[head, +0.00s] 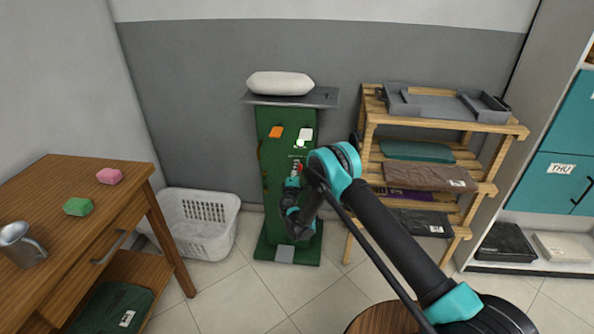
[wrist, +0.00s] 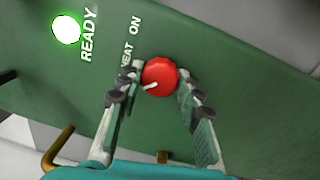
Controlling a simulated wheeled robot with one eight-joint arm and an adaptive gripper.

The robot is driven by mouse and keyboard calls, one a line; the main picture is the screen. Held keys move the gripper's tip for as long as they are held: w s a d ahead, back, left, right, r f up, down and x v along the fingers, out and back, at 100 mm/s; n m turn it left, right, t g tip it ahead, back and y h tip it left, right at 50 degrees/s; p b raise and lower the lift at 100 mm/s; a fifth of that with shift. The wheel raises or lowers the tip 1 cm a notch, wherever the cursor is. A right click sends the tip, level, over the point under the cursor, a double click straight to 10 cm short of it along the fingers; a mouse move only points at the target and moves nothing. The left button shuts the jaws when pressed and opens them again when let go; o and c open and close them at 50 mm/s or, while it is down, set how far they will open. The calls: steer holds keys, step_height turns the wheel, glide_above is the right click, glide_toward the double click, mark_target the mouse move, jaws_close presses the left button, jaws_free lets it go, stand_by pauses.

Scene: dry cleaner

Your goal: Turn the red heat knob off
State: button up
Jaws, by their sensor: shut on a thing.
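The red heat knob (wrist: 159,76) is on the front of a green panel, with a white pointer mark at its lower left. In the wrist view the two fingers of my gripper (wrist: 158,88) are on either side of it, shut on it. The label "HEAT ON" and a lit green-white "READY" lamp (wrist: 67,29) are on the panel to its left. In the head view the green press stand (head: 276,180) is in the middle, and my gripper is at its front, largely hidden behind my arm. A little red of the knob shows there.
A white pressing pad (head: 280,83) tops the stand. A wooden shelf (head: 471,129) with folded cloths stands close on the right. A white laundry basket (head: 203,222) and a wooden table (head: 60,202) are on the left. A brass hook (wrist: 58,149) shows near my gripper.

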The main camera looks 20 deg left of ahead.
steer(key=shift+s+n, duration=0.1)
steer(key=shift+n, duration=0.2)
steer(key=o, duration=1.2)
steer(key=shift+c, duration=0.2)
steer(key=v, duration=0.7)
steer(key=shift+s, duration=0.2)
